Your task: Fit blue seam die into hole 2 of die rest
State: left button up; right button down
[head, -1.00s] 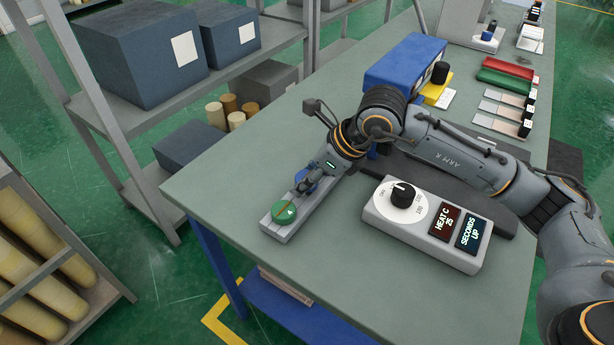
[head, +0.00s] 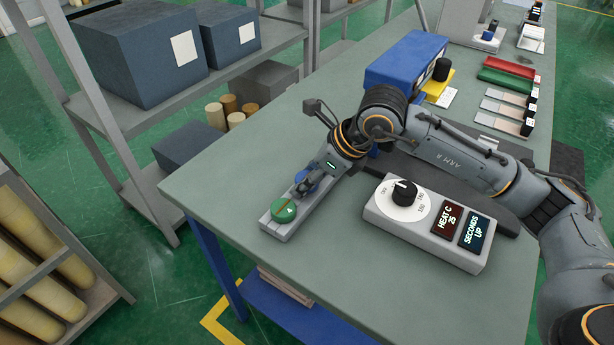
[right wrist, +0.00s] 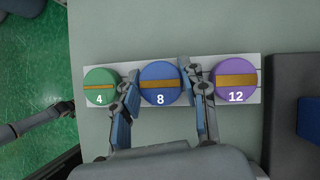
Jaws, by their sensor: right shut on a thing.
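The die rest (right wrist: 117,72) is a pale grey bar on the bench, also in the head view (head: 276,233). The blue seam die (right wrist: 160,76), marked 8, is at its middle place, between a green die (right wrist: 100,78) marked 4 and a purple die (right wrist: 236,72) marked 12. My right gripper (right wrist: 157,88) is shut on the blue die, one finger on each side. In the head view my right gripper (head: 303,187) partly covers the blue die and hides the purple one. I cannot tell how deep the blue die sits. My left gripper is not identifiable.
A grey control box (head: 430,228) with a dial and two displays stands right of the rest. A blue machine (head: 402,62) is behind my right arm. Red and green trays (head: 503,78) lie further back. The bench is clear left of the rest.

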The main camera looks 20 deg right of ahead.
jog(key=c, duration=0.6)
grip_release()
jog(key=shift+c, duration=0.2)
jog(key=shift+f, duration=0.1)
notch_tip(320, 180, up, 10)
jog(key=shift+r, duration=0.1)
